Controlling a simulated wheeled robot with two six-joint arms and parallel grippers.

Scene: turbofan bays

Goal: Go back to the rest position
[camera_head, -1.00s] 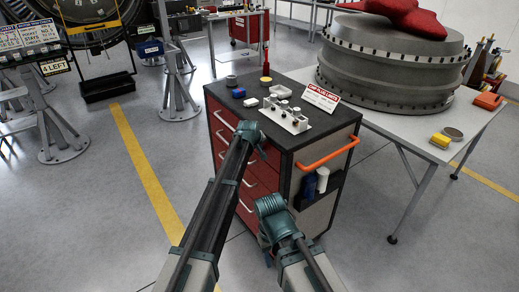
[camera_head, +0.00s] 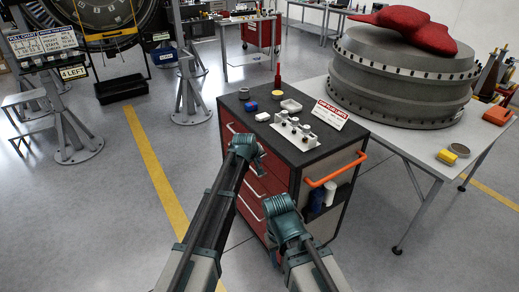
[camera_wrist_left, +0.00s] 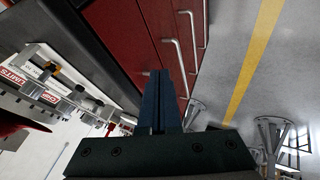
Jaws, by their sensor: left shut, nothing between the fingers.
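My left gripper (camera_head: 260,164) is beside the drawer front of the red tool cart, near its top edge. In the left wrist view its two dark fingers (camera_wrist_left: 160,102) are together with nothing between them. The red drawers and pale handles lie behind the fingers there. My right arm ends in a teal wrist in front of the cart's near corner in the head view. Its fingers cannot be made out. No object shows in either hand.
The tool cart (camera_head: 312,156) carries a white holder (camera_head: 293,131), small containers and a sign. Its orange handle (camera_head: 336,170) sticks out on the right. A table (camera_head: 425,160) with a large grey casing (camera_head: 400,85) stands to the right. Open floor with a yellow line (camera_head: 160,180) lies left.

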